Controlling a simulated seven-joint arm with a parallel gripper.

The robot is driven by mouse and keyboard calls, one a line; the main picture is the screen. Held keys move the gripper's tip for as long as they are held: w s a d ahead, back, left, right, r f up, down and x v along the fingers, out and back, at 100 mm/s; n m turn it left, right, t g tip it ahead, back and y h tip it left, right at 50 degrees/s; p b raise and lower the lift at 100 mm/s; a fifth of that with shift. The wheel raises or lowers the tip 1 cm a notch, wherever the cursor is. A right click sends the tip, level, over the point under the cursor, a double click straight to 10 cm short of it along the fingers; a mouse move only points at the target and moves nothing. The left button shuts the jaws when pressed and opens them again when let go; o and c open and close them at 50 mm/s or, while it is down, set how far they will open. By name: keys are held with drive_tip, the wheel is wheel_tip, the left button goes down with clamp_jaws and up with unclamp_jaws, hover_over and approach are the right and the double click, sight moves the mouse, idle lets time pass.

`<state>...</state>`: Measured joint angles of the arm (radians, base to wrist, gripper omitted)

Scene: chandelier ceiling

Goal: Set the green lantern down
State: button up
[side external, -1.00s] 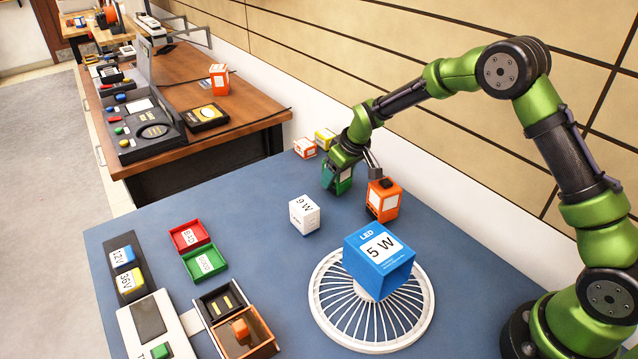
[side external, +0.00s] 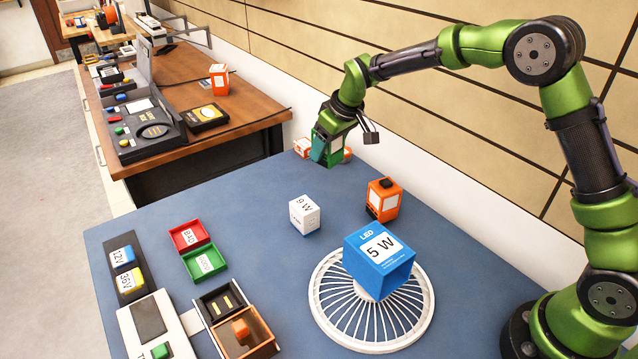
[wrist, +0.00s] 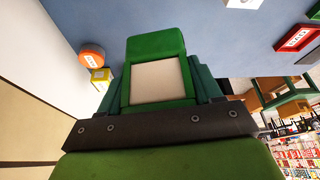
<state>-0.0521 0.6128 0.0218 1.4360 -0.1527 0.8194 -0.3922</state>
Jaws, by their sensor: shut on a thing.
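The green lantern (side external: 337,148), a small green block with pale panels, is held in my gripper (side external: 326,148) near the back edge of the blue table. One teal finger shows against its left side in the side external view. In the wrist view the lantern (wrist: 158,82) sits between the teal fingers (wrist: 160,90), with its pale panel facing the camera. It appears raised off the table; the exact gap under it cannot be told.
An orange lantern (side external: 383,199) and a white 9 W box (side external: 304,214) stand in front of my gripper. A blue 5 W box (side external: 379,262) is over a white round grille (side external: 372,325). Red (side external: 190,237) and green (side external: 205,262) trays lie left. The blue table's (side external: 245,210) middle-left is clear.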

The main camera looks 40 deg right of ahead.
drive_tip(key=s+a+n, duration=0.1)
drive_tip(key=a, duration=0.3)
drive_tip(key=s+a+n+y, duration=0.1)
drive_tip(key=a+n, duration=0.1)
drive_tip(key=a, duration=0.2)
drive_tip(key=s+a+n, duration=0.1)
drive_tip(key=a, duration=0.3)
drive_tip(key=shift+s+a+f+n+g+y, duration=0.2)
drive_tip(key=shift+a+n+g+y, duration=0.1)
drive_tip(key=shift+n+g+y, duration=0.1)
drive_tip(key=s+a+n+g+y, duration=0.2)
drive_tip(key=s+a+n+g, duration=0.2)
drive_tip(key=s+a+n, duration=0.6)
drive_tip(key=shift+n, duration=0.4)
drive_tip(key=f, duration=0.3)
drive_tip(key=w+a+f, duration=0.1)
drive_tip(key=f, duration=0.2)
drive_tip(key=a+f, duration=0.1)
drive_tip(key=f, duration=0.2)
drive_tip(key=shift+w, duration=0.35)
drive_tip(key=o, duration=1.4)
drive_tip(key=shift+f, duration=0.15)
